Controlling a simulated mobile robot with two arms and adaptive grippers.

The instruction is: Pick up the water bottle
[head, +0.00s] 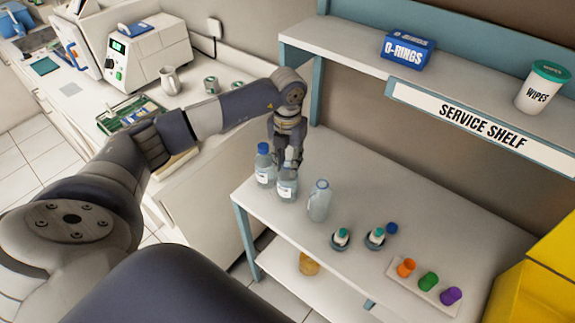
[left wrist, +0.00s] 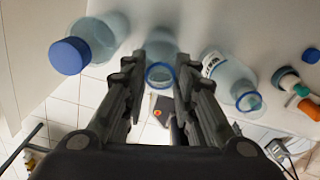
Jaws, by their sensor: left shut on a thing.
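Three clear bottles stand close together at the left end of the white shelf unit. The middle bottle (head: 287,189) has a white label, and in the left wrist view its open neck with a blue ring (left wrist: 160,76) lies between the fingers. My left gripper (head: 287,158) comes down from above and is shut on this middle bottle. Whether its base touches the shelf is unclear. A blue-capped bottle (head: 264,166) is just left of it. Another bottle (head: 319,203) without a blue cap is to the right. My right gripper is not in view.
A rack (head: 422,291) holds orange, green and purple pieces. The upper service shelf (head: 345,52) carries an O-rings box (head: 407,50) and a wipes tub (head: 541,90).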

